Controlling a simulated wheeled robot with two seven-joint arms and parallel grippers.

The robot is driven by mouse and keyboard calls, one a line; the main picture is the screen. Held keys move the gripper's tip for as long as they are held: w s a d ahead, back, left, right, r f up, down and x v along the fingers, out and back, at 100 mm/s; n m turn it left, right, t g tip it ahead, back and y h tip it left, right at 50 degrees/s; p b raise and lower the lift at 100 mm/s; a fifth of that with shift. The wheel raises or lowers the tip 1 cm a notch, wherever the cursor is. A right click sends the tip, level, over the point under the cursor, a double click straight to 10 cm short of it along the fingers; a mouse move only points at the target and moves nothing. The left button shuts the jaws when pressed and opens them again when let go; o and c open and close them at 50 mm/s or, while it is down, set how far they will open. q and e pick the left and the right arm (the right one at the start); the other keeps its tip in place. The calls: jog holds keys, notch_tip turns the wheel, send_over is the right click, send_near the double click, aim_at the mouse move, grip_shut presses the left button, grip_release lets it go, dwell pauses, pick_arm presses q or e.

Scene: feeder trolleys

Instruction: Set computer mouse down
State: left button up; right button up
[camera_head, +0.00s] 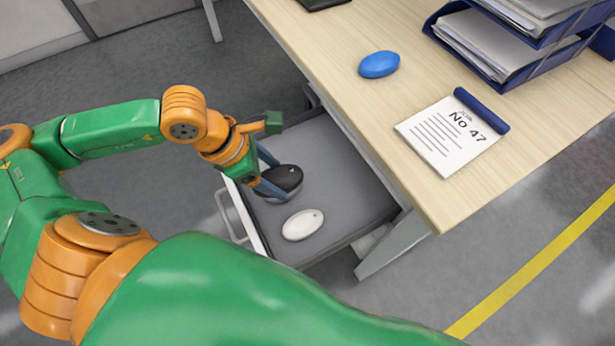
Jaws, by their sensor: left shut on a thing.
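A black computer mouse (286,179) is between the fingers of my left gripper (268,176), which is shut on it. The gripper reaches in over an open grey drawer (336,178) below the desk. I cannot tell whether the black mouse touches the drawer floor. A white mouse (303,224) lies in the drawer, just below the black one in the picture. A blue mouse (379,64) lies on the wooden desk top. My right gripper is not in view.
The desk (330,50) overhangs the drawer's right side. On it are a job notepad (440,140) and blue paper trays (470,62). A dark object (322,3) sits at the top edge. The drawer's right part is clear. A yellow line (530,268) crosses the floor.

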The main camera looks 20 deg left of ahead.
pick_arm(q)
jog(key=shift+s+r+n, duration=0.15)
jog(key=shift+r+n, duration=0.05)
jog(key=shift+n, duration=0.3)
jog(key=shift+w+d, duration=0.15)
jog(key=shift+w, duration=0.1)
jog(key=w+d+f+p, duration=0.1)
jog(key=w+d+f, duration=0.2)
jog(key=w, duration=0.4)
jog(key=b, duration=0.2)
send_over(326, 172)
jog(key=s+a, duration=0.1)
notch_tip(326, 172, down, 7)
jog(key=shift+s+a+r, duration=0.1)
notch_tip(326, 172, down, 3)
jog(key=shift+r, duration=0.1)
jog(key=shift+f, duration=0.2)
jog(key=shift+f, duration=0.15)
